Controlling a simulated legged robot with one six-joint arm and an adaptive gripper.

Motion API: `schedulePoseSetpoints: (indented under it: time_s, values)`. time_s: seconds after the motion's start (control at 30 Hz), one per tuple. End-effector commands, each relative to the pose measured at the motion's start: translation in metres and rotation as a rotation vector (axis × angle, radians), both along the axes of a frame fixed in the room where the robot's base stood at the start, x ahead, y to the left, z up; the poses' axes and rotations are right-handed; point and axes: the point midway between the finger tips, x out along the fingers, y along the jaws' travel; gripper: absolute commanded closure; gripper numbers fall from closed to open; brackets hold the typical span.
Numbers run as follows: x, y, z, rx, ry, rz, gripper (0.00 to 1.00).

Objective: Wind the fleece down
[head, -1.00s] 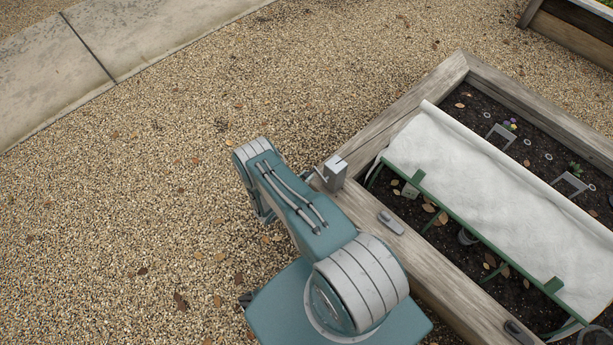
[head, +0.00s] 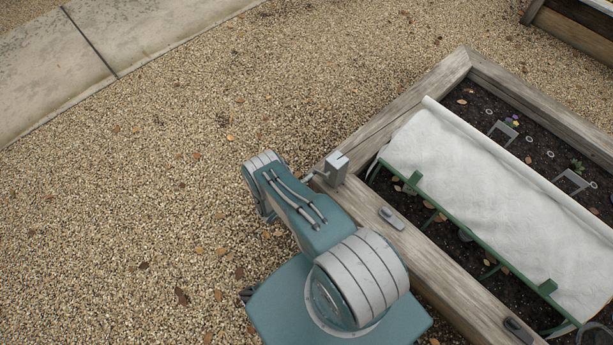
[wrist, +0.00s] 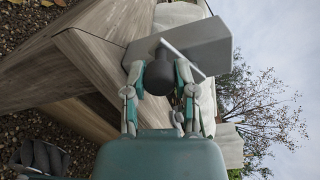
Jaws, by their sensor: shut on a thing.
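The white fleece (head: 490,190) lies as a sloping sheet over the raised bed, with a green bar (head: 478,243) along its near lower edge. A strip of soil shows between that bar and the near wooden side. A grey winder box (head: 337,168) sits on the bed's near left corner; it also shows large in the wrist view (wrist: 210,45). In the wrist view my gripper (wrist: 159,73) is shut on the dark round crank knob (wrist: 157,80), one finger on each side. In the head view my arm hides the gripper and the knob.
Grey cleats (head: 391,218) sit on the near timber edge (head: 440,272). Small plants and grey label frames (head: 503,130) stand in the soil beyond the fleece. Open gravel (head: 130,220) lies to the left, with a concrete path (head: 120,45) behind it.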

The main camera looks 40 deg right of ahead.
Motion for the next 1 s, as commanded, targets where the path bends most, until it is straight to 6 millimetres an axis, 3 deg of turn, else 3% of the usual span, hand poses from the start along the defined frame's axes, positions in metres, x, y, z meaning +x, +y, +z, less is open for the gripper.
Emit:
schedulePoseSetpoints:
  time_s: [0.37, 1.0]
  values:
    - [-0.008, -0.001, -0.015, -0.045, 0.347, 0.007, 1.00]
    - [-0.041, -0.005, -0.030, -0.128, 0.955, 0.006, 1.00]
